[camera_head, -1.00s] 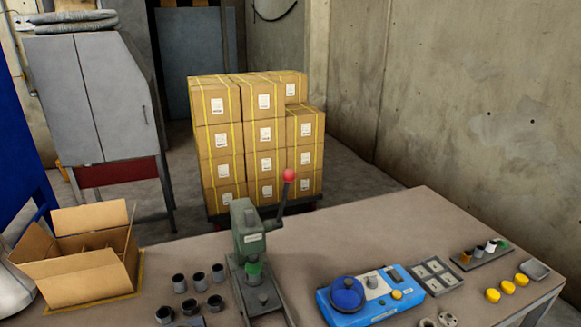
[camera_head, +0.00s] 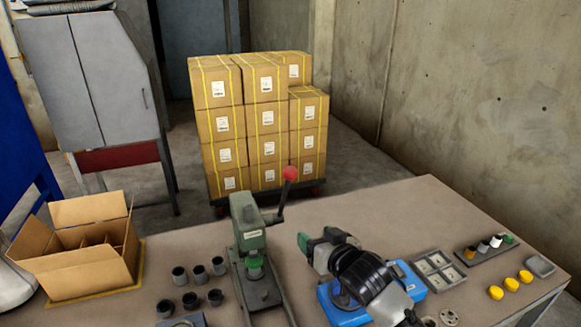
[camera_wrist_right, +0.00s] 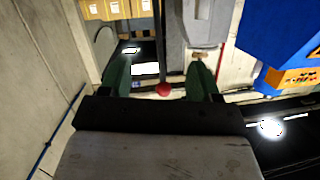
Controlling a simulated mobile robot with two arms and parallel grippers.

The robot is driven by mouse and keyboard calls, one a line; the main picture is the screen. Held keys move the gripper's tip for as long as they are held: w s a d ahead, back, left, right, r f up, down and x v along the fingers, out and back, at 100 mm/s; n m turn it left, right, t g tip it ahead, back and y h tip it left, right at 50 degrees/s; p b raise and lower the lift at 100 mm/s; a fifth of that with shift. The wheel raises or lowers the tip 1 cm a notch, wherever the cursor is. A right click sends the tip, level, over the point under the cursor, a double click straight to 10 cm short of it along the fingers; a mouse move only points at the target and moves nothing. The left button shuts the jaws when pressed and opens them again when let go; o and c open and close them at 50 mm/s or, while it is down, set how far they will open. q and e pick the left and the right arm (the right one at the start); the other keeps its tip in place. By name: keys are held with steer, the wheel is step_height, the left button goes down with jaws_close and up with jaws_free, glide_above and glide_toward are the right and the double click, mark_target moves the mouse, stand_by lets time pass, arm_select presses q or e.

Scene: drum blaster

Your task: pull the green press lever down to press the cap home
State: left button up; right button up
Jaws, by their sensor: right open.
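The green press (camera_head: 247,225) stands on the table on a grey base (camera_head: 265,292). Its dark lever (camera_head: 282,208) slants up to the right and ends in a red ball knob (camera_head: 290,173). A small green part (camera_head: 255,268) sits under the press head; I cannot tell if it is the cap. My right gripper (camera_head: 318,238) is open and empty, right of the press and lower in the picture than the knob. In the right wrist view, the knob (camera_wrist_right: 163,89) appears between the spread green fingers (camera_wrist_right: 160,75), apart from them. My left gripper is out of view.
A blue device (camera_head: 335,308) lies partly hidden beneath my right arm. Several dark cups (camera_head: 218,266) stand left of the press, beside an open cardboard box (camera_head: 75,275). A grey tray (camera_head: 435,272) and several yellow pieces (camera_head: 511,284) are at right. Stacked cartons (camera_head: 265,135) stand behind the table.

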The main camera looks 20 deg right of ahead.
mark_target(294, 175)
step_height(294, 175, up, 10)
steer(key=w+t+y, duration=0.1)
steer(key=w+t, duration=0.1)
steer(key=w, duration=0.1)
steer(key=p+x, duration=0.1)
steer(key=x, duration=0.1)
steer(key=p+x, duration=0.1)
steer(key=x, duration=0.2)
steer(key=p+x, duration=0.1)
steer(key=x, duration=0.2)
steer(key=shift+w+a+r, duration=0.1)
steer(key=shift+a+r, duration=0.05)
steer(key=shift+r, duration=0.15)
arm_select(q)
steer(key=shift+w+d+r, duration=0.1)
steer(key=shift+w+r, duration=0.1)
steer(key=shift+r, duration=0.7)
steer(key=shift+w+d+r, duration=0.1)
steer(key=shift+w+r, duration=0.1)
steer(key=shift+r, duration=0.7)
arm_select(e)
steer(key=shift+x, duration=1)
